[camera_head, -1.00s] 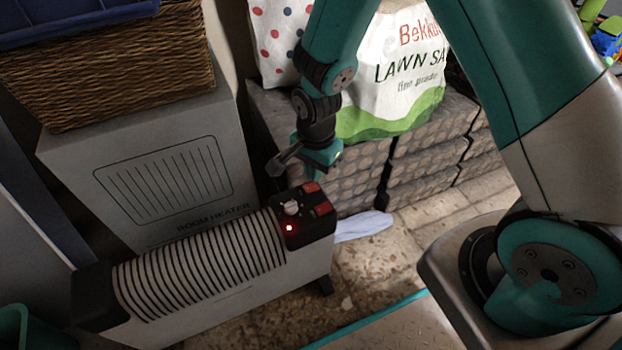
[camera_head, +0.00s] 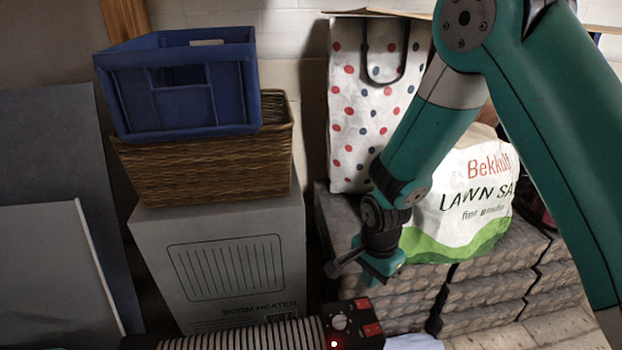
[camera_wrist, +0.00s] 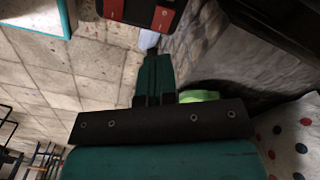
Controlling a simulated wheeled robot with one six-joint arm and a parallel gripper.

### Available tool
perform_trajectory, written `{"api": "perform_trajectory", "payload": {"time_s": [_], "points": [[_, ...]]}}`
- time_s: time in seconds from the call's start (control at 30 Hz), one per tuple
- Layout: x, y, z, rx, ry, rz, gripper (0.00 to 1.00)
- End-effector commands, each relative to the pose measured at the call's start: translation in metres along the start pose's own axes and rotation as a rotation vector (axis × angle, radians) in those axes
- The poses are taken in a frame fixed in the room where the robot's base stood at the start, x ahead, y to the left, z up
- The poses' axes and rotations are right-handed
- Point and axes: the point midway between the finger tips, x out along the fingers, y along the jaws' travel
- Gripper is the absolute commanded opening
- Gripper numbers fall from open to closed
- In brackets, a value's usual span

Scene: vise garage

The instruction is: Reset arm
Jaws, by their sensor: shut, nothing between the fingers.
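My gripper (camera_head: 366,270) is shut and empty. In the head view it hangs at the end of my teal arm, in front of the stacked stone blocks and above the heater's control end. In the wrist view my gripper (camera_wrist: 152,62) points toward the heater's dark end with its red switches (camera_wrist: 162,18). The room heater (camera_head: 352,325) shows at the bottom of the head view, with a grey dial, red switches and a lit red light. Most of its body is below the frame.
A grey heater box (camera_head: 235,262) carries a wicker basket (camera_head: 205,168) and a blue crate (camera_head: 182,95) at left. Stacked blocks (camera_head: 480,290) hold a lawn sand bag (camera_head: 470,205) and a dotted bag (camera_head: 352,110). Grey panels (camera_head: 50,260) lean at far left.

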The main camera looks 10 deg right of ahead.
Motion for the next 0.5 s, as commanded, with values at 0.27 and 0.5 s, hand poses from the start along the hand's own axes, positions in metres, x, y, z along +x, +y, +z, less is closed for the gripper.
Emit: {"api": "perform_trajectory", "payload": {"time_s": [0.27, 0.5], "points": [[-0.087, 0.007, 0.03, -0.35, -0.078, -0.091, 0.0], [-0.191, 0.056, 0.082, -0.957, -0.135, -0.243, 0.0]]}}
